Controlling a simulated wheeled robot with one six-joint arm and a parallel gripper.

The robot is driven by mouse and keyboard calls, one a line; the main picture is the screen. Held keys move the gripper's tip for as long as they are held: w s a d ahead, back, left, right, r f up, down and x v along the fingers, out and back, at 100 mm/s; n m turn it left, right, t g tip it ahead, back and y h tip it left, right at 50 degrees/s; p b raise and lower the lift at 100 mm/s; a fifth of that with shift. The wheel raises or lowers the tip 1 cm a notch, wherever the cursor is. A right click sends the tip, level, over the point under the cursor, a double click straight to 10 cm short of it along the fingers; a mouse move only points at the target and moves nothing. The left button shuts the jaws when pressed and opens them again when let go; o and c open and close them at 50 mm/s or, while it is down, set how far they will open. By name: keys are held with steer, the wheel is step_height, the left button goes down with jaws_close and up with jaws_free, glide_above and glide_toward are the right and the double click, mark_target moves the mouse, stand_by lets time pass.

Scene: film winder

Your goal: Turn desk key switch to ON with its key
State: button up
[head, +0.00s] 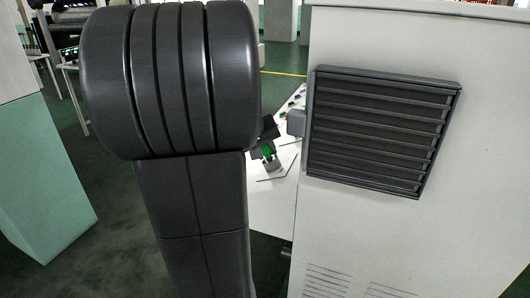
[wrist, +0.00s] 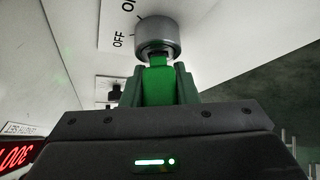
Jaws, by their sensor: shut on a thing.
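The desk key switch (wrist: 157,38) is a round grey metal barrel at the top centre of the wrist view. A white label (wrist: 117,20) beside it reads OFF, with another partly cut-off word above. My gripper (wrist: 158,72) is shut on the green key (wrist: 158,88), its fingers on either side of the key's body. The key's far end meets the barrel's face; how deep it sits is hidden. In the head view, my gripper (head: 262,141) is small and partly behind my arm, with the green key (head: 268,151) just showing over the white desk (head: 270,205).
A large white cabinet (head: 400,235) with a dark louvred vent (head: 380,130) stands close on the right. A teal-and-white block (head: 45,180) is at left. In the wrist view, a red digital display (wrist: 15,158) and another small dark control (wrist: 113,92) lie left of my gripper.

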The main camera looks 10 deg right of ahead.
steer(key=shift+f+m+h+b, duration=0.2)
steer(key=shift+m+h+b, duration=0.95)
steer(key=shift+b, duration=1.75)
steer(key=shift+d+r+m+g+b, duration=0.1)
steer(key=shift+m+g+b, duration=0.2)
steer(key=shift+m+b, duration=0.75)
steer(key=shift+b, duration=0.2)
steer(key=shift+d+f+m+g+h+b, duration=0.15)
steer(key=shift+m+g+h+b, duration=0.25)
steer(key=shift+m+h+b, duration=0.65)
steer(key=shift+y+b, duration=0.3)
steer(key=shift+b, duration=0.1)
steer(key=shift+s+m+g+b, duration=0.1)
steer(key=shift+m+g+b, duration=0.2)
steer(key=shift+m+b, duration=0.35)
steer(key=shift+m+h, duration=0.3)
steer(key=shift+h, duration=0.2)
